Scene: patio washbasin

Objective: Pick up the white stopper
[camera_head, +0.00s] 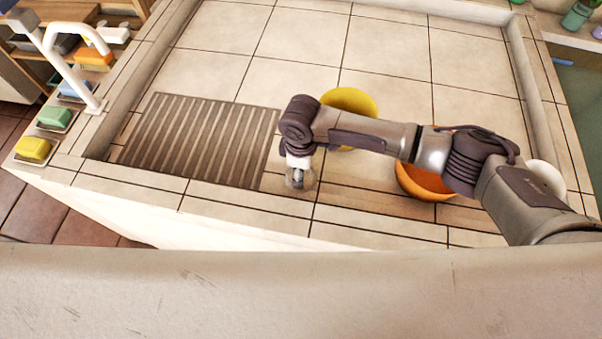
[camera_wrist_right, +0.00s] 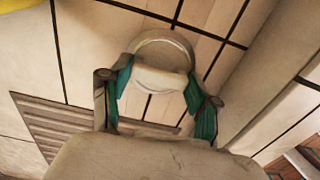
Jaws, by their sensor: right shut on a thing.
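The white stopper (camera_wrist_right: 160,78) shows in the right wrist view as a pale, rounded piece with a curved rim. It sits between the two teal-padded fingers of my right gripper (camera_wrist_right: 157,95), which is shut on it. In the head view my right gripper (camera_head: 299,180) points down over the tiled counter, just right of the ribbed drain panel. The stopper is hard to make out there. I cannot tell whether it touches the tiles. My left gripper is not in view.
A yellow bowl (camera_head: 352,102) and an orange bowl (camera_head: 424,184) stand by my right arm, partly hidden. A white round thing (camera_head: 545,177) is behind the arm. The ribbed panel (camera_head: 200,140) and white faucet (camera_head: 75,65) are left. Far tiles are clear.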

